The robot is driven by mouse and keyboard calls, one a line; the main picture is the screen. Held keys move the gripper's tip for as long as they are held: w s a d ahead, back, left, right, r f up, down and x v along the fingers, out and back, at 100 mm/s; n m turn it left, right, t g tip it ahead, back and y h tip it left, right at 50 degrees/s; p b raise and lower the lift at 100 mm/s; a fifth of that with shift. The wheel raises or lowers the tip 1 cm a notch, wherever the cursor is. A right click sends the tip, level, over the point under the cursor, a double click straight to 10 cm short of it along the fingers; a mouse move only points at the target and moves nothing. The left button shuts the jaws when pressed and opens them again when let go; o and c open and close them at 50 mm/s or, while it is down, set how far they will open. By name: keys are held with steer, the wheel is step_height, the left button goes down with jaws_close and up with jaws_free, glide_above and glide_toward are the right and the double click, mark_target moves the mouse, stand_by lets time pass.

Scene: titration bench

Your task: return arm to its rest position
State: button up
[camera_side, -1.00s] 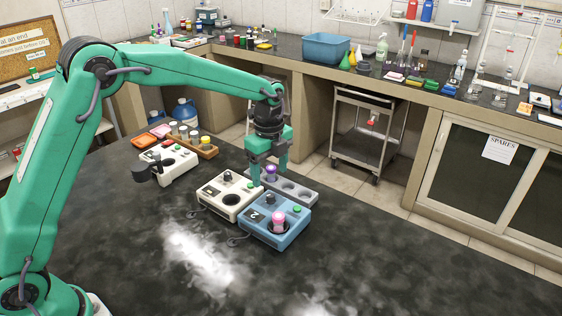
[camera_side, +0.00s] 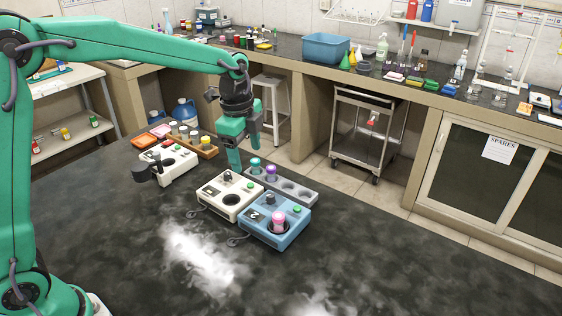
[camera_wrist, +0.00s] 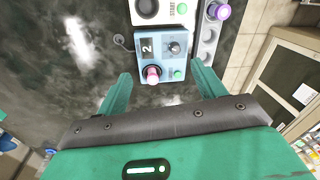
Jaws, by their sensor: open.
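My gripper (camera_side: 244,154) is raised above the back of the dark bench, behind the white device (camera_side: 217,201). It is open, with nothing between its fingers. In the wrist view both fingers of my gripper (camera_wrist: 161,84) stand wide apart. The blue device (camera_side: 290,230), labelled 2, holds a pink-capped vial (camera_side: 278,218); the wrist view shows this vial (camera_wrist: 153,75) beyond the fingertips. A grey rack (camera_side: 305,194) holds a teal-capped vial (camera_side: 255,166) and a purple-capped vial (camera_side: 271,173). The well of the white device is empty.
A second white device (camera_side: 176,168) with a dark arm stands at the left. Behind it are a wooden rack (camera_side: 208,150) of vials and an orange tray (camera_side: 143,140). The front and right of the bench (camera_side: 400,260) are clear.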

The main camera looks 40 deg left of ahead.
steer(key=s+a+r+n+t, duration=0.25)
steer(key=s+r+n, duration=0.45)
steer(key=s, duration=0.4)
steer(key=s+a+f+n+t, duration=0.1)
steer(key=s+a+n+t, duration=0.1)
steer(key=s+n, duration=0.6)
steer(key=s+a, duration=0.1)
steer(key=s, duration=0.4)
steer(key=shift+s+a+f+n, duration=0.2)
steer(key=shift+s+f+n, duration=0.1)
steer(key=shift+f, duration=0.05)
